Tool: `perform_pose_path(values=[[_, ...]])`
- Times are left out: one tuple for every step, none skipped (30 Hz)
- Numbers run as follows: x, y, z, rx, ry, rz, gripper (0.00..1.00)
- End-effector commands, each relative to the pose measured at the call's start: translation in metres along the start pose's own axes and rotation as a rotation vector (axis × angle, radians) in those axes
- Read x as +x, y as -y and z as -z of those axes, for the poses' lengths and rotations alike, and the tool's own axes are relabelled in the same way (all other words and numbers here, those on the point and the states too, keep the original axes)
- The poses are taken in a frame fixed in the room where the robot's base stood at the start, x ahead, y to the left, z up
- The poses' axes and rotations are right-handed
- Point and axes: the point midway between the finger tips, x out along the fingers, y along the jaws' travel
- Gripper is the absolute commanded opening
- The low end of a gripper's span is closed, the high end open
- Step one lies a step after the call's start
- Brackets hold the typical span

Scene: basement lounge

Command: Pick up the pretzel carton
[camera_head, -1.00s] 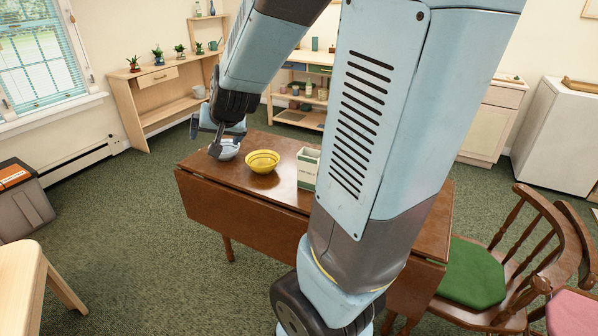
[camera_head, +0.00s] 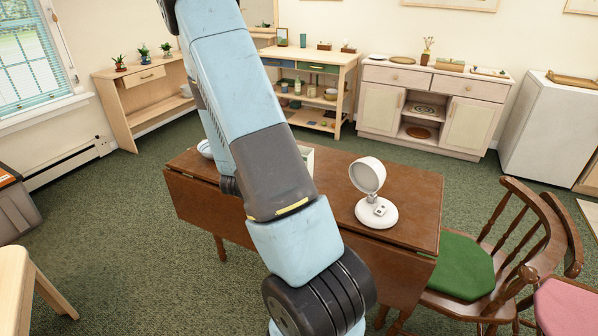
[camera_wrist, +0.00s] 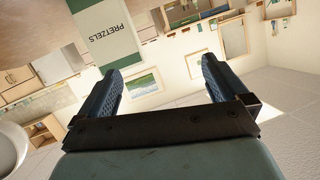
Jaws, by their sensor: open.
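The pretzel carton (camera_wrist: 106,32), white and green with the word PRETZELS, shows upside down at the top of the wrist view. In the head view only a narrow strip of the carton (camera_head: 308,157) shows on the brown table, behind my arm. My gripper (camera_wrist: 163,80) is open with nothing between its two dark fingers. The carton lies beyond the left finger in the picture, apart from it. My arm hides the gripper in the head view.
The brown table (camera_head: 420,195) also holds a white round-headed lamp (camera_head: 376,212) to the carton's right. A pale bowl (camera_head: 205,149) shows at the left edge, partly hidden by my arm. A chair with a green cushion (camera_head: 455,268) stands at the right.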

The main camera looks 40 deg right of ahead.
Motion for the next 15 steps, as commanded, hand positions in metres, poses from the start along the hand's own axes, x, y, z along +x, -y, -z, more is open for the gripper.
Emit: perform_pose_path(values=[[0.005, -0.012, -0.007, -0.021, -0.038, -0.029, 1.0], [0.008, -0.018, -0.008, -0.032, -0.066, -0.043, 1.0], [0.01, -0.026, -0.01, -0.046, -0.102, -0.062, 1.0], [0.012, -0.032, -0.011, -0.058, -0.128, -0.074, 1.0], [0.013, -0.037, -0.012, -0.069, -0.153, -0.086, 1.0], [0.014, -0.043, -0.013, -0.083, -0.184, -0.098, 1.0], [0.015, -0.047, -0.014, -0.093, -0.205, -0.106, 1.0], [0.015, -0.051, -0.015, -0.103, -0.225, -0.114, 1.0], [0.015, -0.055, -0.015, -0.115, -0.248, -0.121, 1.0], [0.015, -0.058, -0.016, -0.123, -0.263, -0.126, 1.0], [0.015, -0.06, -0.016, -0.13, -0.277, -0.131, 1.0], [0.015, -0.062, -0.016, -0.137, -0.291, -0.135, 1.0], [0.015, -0.064, -0.016, -0.142, -0.301, -0.137, 1.0], [0.015, -0.065, -0.016, -0.146, -0.307, -0.139, 1.0], [0.016, -0.066, -0.016, -0.15, -0.314, -0.141, 1.0]])
